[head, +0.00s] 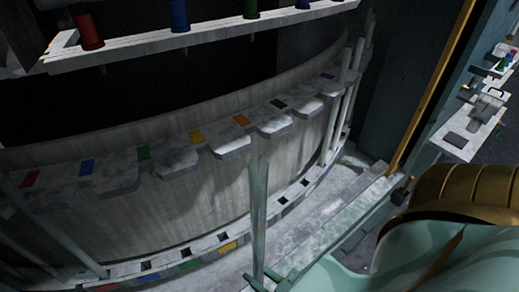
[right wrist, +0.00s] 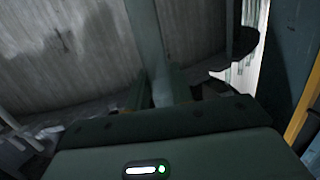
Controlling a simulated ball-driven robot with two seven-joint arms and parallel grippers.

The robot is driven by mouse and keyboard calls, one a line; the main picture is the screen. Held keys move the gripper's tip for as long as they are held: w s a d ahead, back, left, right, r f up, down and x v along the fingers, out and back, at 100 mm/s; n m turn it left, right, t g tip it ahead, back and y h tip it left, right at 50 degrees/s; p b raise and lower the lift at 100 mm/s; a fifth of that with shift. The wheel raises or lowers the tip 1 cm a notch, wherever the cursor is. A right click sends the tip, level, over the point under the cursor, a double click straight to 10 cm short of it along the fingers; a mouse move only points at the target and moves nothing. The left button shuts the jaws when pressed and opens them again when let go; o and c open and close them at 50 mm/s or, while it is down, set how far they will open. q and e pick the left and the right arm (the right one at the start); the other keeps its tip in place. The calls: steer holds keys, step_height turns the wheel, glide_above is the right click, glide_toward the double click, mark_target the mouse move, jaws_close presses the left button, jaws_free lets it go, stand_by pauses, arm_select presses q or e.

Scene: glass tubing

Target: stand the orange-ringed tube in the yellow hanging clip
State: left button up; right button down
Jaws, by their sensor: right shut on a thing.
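A long, pale grey-green tube (head: 259,215) stands nearly upright in my right gripper (head: 266,281). It also shows in the right wrist view (right wrist: 147,45), rising between the jaws of my right gripper (right wrist: 160,92), which are shut on it. No orange ring can be made out on it. Yellow marks show at two levels: an upper yellow mark (head: 196,137) on the row of clip plates along the curved wall, and a lower yellow mark (head: 228,246) on the holed strip. The tube's top is to the right of the upper mark and apart from it. My left gripper is not seen.
An upper shelf (head: 190,38) carries red, blue and green pieces. An orange mark (head: 241,119) lies right of the upper yellow one. Upright rods (head: 345,105) stand at the wall's right end. A side table (head: 462,140) with small items is at far right.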

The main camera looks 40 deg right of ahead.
steer(key=shift+r+p, duration=0.15)
steer(key=shift+p, duration=0.55)
steer(key=shift+w+d+p, duration=0.85)
steer(key=shift+w+d, duration=0.4)
steer(key=shift+w, duration=5.15)
steer(key=shift+w+d+p, duration=0.8)
steer(key=shift+w+d, duration=0.45)
steer(key=shift+w, duration=5.15)
step_height(320, 180, down, 7)
steer(key=b, duration=0.5)
